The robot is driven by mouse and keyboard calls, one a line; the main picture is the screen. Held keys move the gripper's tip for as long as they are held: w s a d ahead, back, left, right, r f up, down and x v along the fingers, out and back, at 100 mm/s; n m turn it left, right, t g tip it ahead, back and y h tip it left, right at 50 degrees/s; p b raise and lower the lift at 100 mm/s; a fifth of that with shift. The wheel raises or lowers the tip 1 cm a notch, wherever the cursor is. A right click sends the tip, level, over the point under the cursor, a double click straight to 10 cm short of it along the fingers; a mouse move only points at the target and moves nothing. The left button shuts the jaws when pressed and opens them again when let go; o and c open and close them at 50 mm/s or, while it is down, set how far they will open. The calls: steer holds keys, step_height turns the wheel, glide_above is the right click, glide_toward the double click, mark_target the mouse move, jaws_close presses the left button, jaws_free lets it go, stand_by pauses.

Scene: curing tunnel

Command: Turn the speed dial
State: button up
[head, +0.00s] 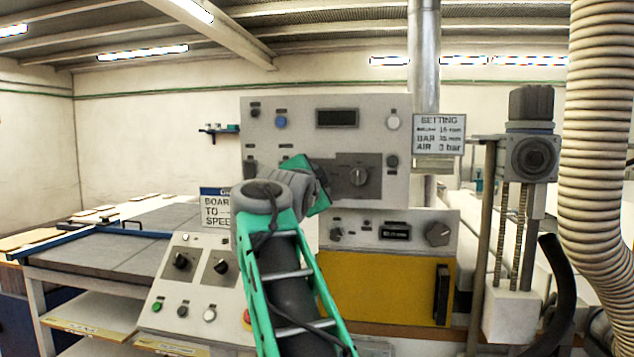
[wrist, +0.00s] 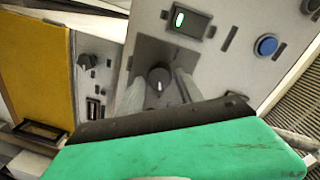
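A dark round dial (head: 358,175) with a light pointer mark sits on a dark grey plate of the upper control panel. It also shows in the wrist view (wrist: 160,78), ahead of my gripper (wrist: 158,86). My gripper is open, with one pale finger on each side of the dial in that view. I cannot tell whether either finger touches it. In the head view my arm and green gripper body are just left of the dial, and the fingers are hard to make out. No label naming the speed dial is readable.
Other knobs are on the lower panel (head: 438,234) and the sloped console (head: 181,263). A blue button (head: 281,122) and a display (head: 336,118) are above the dial. A settings sign (head: 438,134) is at the panel's right. A board sign (head: 215,207) stands left of my arm.

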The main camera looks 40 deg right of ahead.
steer(key=shift+o, duration=0.9)
steer(key=b+v, duration=0.1)
steer(key=v, duration=0.6)
steer(key=shift+s+a, duration=0.3)
steer(key=shift+a, duration=0.05)
steer(key=w+a+f+n+y+p, duration=0.2)
steer(key=a+f+n+y+p, duration=0.3)
steer(key=a+f, duration=0.35)
steer(key=w+a+f+n+y+p, duration=0.2)
steer(key=a+f+n+y+p, duration=0.15)
steer(key=a+f+n, duration=0.55)
steer(key=s+a+f+n+g+y+p, duration=0.2)
steer(key=s+a+f+n+g, duration=0.1)
steer(key=s+a+f, duration=0.3)
steer(key=s+a+f+n+g+y+p, duration=0.2)
steer(key=s+a+f+n+g+y, duration=0.1)
steer(key=s+f, duration=0.7)
steer(key=a+f+n+g, duration=0.1)
steer(key=a+f+n, duration=0.1)
steer(key=a+f, duration=0.1)
steer(key=shift+s+a+f+n, duration=0.25)
steer(key=shift+s+f+n, duration=0.15)
steer(key=shift+f, duration=0.25)
